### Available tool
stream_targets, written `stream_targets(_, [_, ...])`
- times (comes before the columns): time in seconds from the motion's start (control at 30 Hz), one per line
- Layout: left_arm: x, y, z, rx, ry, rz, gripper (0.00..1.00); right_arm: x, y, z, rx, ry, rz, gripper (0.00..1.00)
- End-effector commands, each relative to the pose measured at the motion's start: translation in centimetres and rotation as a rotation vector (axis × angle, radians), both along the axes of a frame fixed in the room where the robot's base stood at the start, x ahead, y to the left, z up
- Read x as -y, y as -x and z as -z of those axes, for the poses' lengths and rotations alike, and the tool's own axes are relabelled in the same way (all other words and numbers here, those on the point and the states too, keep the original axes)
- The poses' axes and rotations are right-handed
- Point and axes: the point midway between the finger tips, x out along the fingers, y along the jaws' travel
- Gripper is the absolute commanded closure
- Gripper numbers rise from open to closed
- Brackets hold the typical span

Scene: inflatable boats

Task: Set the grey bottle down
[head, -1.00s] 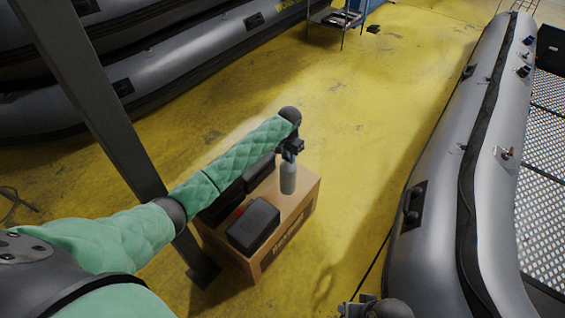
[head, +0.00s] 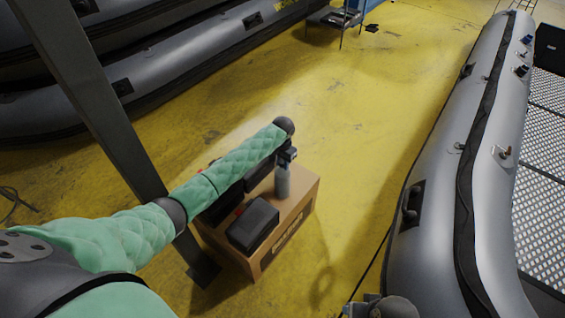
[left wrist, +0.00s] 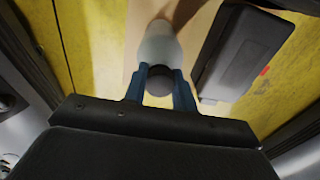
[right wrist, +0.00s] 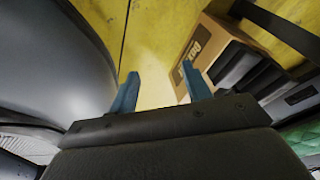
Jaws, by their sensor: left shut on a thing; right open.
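The grey bottle (head: 283,182) is upright over the right part of the cardboard box top (head: 301,194). My left gripper (head: 287,157) is shut on its top from above. In the left wrist view the bottle (left wrist: 160,47) has its dark cap (left wrist: 160,82) between the two blue fingers (left wrist: 160,88). I cannot tell whether the bottle's base touches the box. My right gripper (right wrist: 164,92) is open and empty in the right wrist view, apart from the box (right wrist: 196,48).
A black case (head: 253,224) lies on the box, left of the bottle, with more dark cases behind it under my left arm. A grey post (head: 110,140) stands at the left. A grey inflatable boat (head: 440,200) lies at the right. Yellow floor (head: 330,110) is clear beyond the box.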

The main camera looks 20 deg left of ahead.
Motion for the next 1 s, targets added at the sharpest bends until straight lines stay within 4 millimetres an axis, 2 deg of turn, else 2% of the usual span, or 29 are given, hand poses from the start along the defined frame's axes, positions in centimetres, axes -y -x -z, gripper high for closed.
stream_targets(0.03, [0.0, 0.0, 0.1, 0.0, 0.0, 0.0, 1.0, 0.0, 0.0, -0.1, 0.001, 0.0, 0.0, 0.51])
stream_targets(0.07, [0.0, 0.0, 0.1, 0.0, 0.0, 0.0, 0.67, -0.1, 0.0, -0.1, 0.001, -0.001, 0.001, 0.51])
stream_targets(0.13, [0.0, 0.0, 0.1, 0.0, 0.0, 0.0, 0.54, -0.1, -0.1, -0.1, 0.002, -0.002, 0.001, 0.51])
stream_targets(0.17, [0.0, 0.0, 0.1, 0.0, 0.0, 0.0, 0.51, -0.1, -0.1, -0.1, 0.002, -0.002, 0.0, 0.51])
stream_targets(0.43, [0.0, 0.0, 0.0, 0.0, 0.0, 0.0, 0.51, -0.2, -0.2, -0.1, 0.004, -0.003, -0.003, 0.51])
stream_targets(0.57, [0.0, 0.0, -0.6, -0.001, 0.0, -0.001, 0.51, -0.1, -0.1, -0.4, 0.002, 0.002, -0.005, 0.51])
stream_targets(1.0, [0.0, 0.0, -3.6, 0.0, 0.0, 0.0, 0.51, 3.8, 1.8, -5.1, -0.102, 0.087, 0.036, 0.51])
